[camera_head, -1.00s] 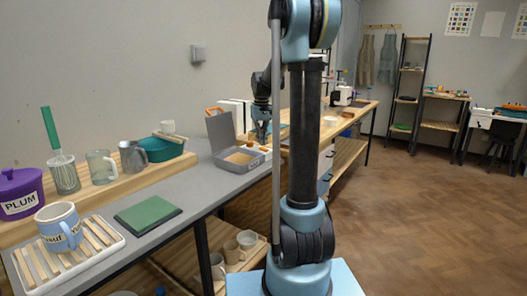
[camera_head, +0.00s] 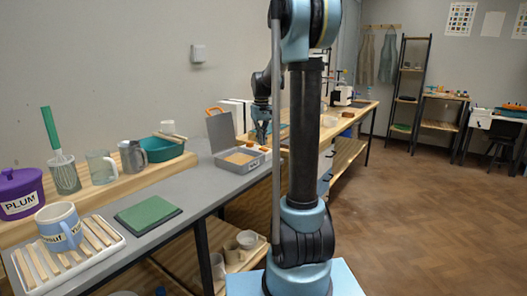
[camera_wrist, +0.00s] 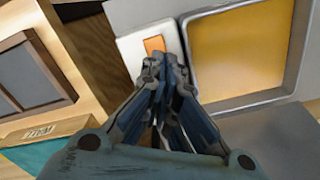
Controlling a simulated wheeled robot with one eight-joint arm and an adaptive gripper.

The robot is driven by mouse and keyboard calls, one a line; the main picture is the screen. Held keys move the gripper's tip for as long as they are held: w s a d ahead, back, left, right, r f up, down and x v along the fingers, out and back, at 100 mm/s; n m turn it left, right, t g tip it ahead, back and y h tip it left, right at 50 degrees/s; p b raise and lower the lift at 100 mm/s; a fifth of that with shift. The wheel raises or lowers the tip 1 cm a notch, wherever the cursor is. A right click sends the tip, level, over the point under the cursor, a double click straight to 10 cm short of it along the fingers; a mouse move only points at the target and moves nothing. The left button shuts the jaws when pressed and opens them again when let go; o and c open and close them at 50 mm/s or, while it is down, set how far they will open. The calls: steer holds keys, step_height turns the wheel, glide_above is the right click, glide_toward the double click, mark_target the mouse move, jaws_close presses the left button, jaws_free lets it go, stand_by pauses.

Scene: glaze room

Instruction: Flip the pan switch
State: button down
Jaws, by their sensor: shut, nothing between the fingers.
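The pan is a grey metal box with an open lid and a tan-yellow filling (camera_head: 240,158), on the grey bench in the head view. In the wrist view the yellow filling (camera_wrist: 243,45) fills a silver-rimmed square at the upper right. An orange switch (camera_wrist: 154,44) sits on a white plate left of that rim. My gripper (camera_wrist: 160,62) is shut and empty, its tips over the white plate just below the orange switch; I cannot tell whether they touch. In the head view my gripper (camera_head: 261,140) is beside the pan's right side, partly blurred by distance.
A teal bowl (camera_head: 160,149) is on the raised shelf behind.

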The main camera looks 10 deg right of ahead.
mark_target(262, 148)
steer(key=shift+f, duration=1)
stand_by(0.8)
steer(key=shift+r, duration=3.55)
steer(key=shift+s, duration=0.3)
steer(key=s+f+m+t, duration=0.1)
steer(key=s+f, duration=0.4)
steer(key=s, duration=0.9)
steer(key=s+f+m+t, duration=0.1)
steer(key=s+f, duration=0.3)
steer(key=s, duration=1)
steer(key=s+f, duration=0.9)
steer(key=shift+d+f+m, duration=0.25)
steer(key=shift+d+m, duration=0.15)
steer(key=shift+d, duration=0.05)
